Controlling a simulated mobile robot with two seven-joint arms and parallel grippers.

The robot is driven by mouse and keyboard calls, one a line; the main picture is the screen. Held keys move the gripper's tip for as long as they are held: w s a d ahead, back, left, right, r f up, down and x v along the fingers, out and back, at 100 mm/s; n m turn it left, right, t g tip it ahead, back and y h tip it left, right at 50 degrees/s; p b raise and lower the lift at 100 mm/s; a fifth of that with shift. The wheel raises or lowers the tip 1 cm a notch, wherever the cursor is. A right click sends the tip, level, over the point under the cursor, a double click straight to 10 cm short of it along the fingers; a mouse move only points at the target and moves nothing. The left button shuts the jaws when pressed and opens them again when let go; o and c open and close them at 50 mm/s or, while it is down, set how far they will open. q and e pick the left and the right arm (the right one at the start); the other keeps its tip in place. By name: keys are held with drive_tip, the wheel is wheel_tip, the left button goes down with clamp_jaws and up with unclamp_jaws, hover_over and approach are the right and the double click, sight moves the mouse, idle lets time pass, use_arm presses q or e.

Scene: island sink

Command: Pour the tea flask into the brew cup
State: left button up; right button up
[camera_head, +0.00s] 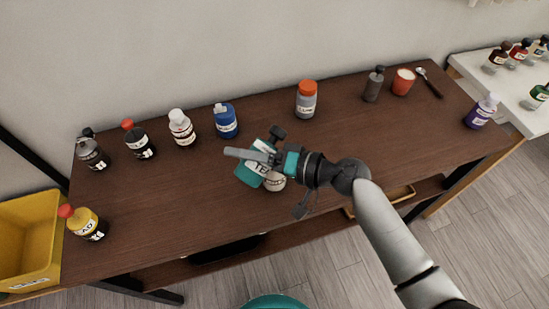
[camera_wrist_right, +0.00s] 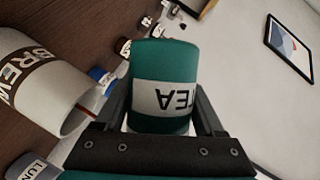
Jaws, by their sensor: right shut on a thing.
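My right gripper (camera_head: 262,160) is shut on the teal tea flask (camera_head: 247,175), above the front middle of the table. The flask is tipped well over in the head view. In the right wrist view the flask (camera_wrist_right: 165,65) sits between the two fingers, its TEA label upside down. The pale brew cup (camera_head: 275,184) is partly hidden under the gripper in the head view. In the right wrist view the cup (camera_wrist_right: 38,80) stands beside the flask, with a thin reddish-brown line at its mouth; I cannot tell if this is liquid. My left gripper is not in view.
On the brown table (camera_head: 190,220) an orange-capped grey bottle (camera_head: 306,100) stands behind the gripper. A blue bottle (camera_head: 226,121) and several others stand back left. A red cup (camera_head: 403,82) and spoon (camera_head: 429,82) are back right. A yellow bin (camera_head: 30,240) is at left. The front left table is mostly clear.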

drive_tip(key=n+h, duration=0.1)
drive_tip(key=n, duration=0.1)
drive_tip(key=shift+d+f+n+t, duration=0.1)
drive_tip(key=shift+n+t, duration=0.3)
drive_tip(key=shift+r+n+h+p, duration=0.4)
drive_tip(key=shift+r+p, duration=0.15)
drive_tip(key=shift+p, duration=0.45)
drive_tip(key=shift+f, duration=0.2)
drive_tip(key=shift+s+a+f+n+t+h+p, duration=0.3)
drive_tip(key=shift+s+a+f+n+t+h, duration=0.15)
drive_tip(key=shift+n, duration=0.25)
drive_tip(key=shift+s+a+f+n+t+h+b, duration=0.35)
drive_tip(key=shift+f+n, duration=0.25)
drive_tip(key=shift+f, duration=0.65)
drive_tip(key=shift+s+a+f+n+t+h+b, duration=0.2)
drive_tip(key=shift+s+a+f+n+t+b, duration=0.3)
drive_tip(key=shift+f, duration=0.8)
drive_tip(key=shift+s+a+f+n+t+h+b, duration=0.1)
drive_tip(key=shift+s+f+n+h+b, duration=0.15)
drive_tip(key=shift+f+n, duration=0.75)
drive_tip(key=shift+f+m, duration=0.25)
drive_tip(key=shift+m, duration=0.05)
